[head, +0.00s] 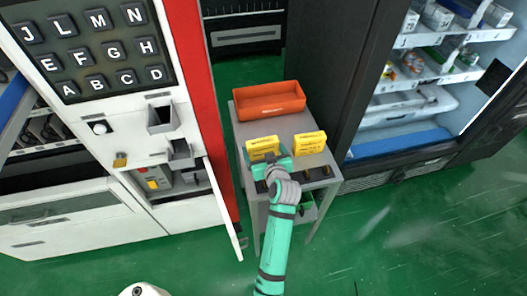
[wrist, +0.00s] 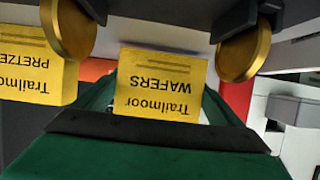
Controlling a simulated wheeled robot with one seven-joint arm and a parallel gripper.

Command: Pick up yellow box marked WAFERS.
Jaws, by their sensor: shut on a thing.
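The yellow box marked WAFERS (wrist: 160,85) is upside down in the wrist view, between the two green fingers of my gripper (wrist: 160,108). My gripper (head: 270,160) is shut on it. In the head view the same box (head: 262,145) is at the grey table's left side, its lower part hidden by my gripper. I cannot tell whether it is clear of the tabletop. A second yellow box, marked PRETZE... (wrist: 38,78), is apart from my gripper in the wrist view. In the head view this box (head: 310,142) stands to the right of the held one.
An orange tray (head: 270,112) sits at the back of the grey table (head: 291,126). Gold discs in dark holders (wrist: 243,52) line its front. A vending machine (head: 95,125) with an open lower door is left. A dark open-fronted fridge (head: 345,75) is right. Green floor (head: 400,230) is clear.

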